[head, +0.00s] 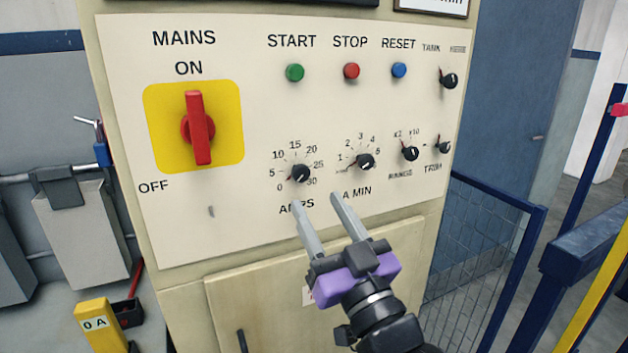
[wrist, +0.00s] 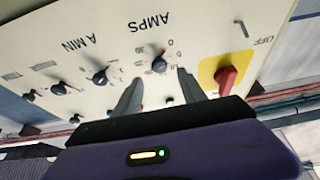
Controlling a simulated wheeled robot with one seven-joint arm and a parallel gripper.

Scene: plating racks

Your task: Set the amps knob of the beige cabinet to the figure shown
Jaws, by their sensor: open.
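The beige cabinet (head: 225,225) fills the middle of the head view. Its amps knob (head: 300,173) is small and black, on a scale from 0 to 30. Its pointer seems to face lower left, near the 0 end; the exact mark is too small to read. The knob also shows in the wrist view (wrist: 159,64), upside down, between the fingers' lines. My gripper (head: 315,199) is open and empty, its fingertips below the knob in the picture and apart from it. A yellow block (head: 97,325) at lower left carries a label reading "0 A".
The A MIN knob (head: 365,161) is close right of the amps knob. A red mains switch (head: 198,128) on yellow is left, at ON. START (head: 295,72), STOP (head: 351,71) and RESET (head: 399,70) buttons are above. A blue mesh fence (head: 480,250) stands right.

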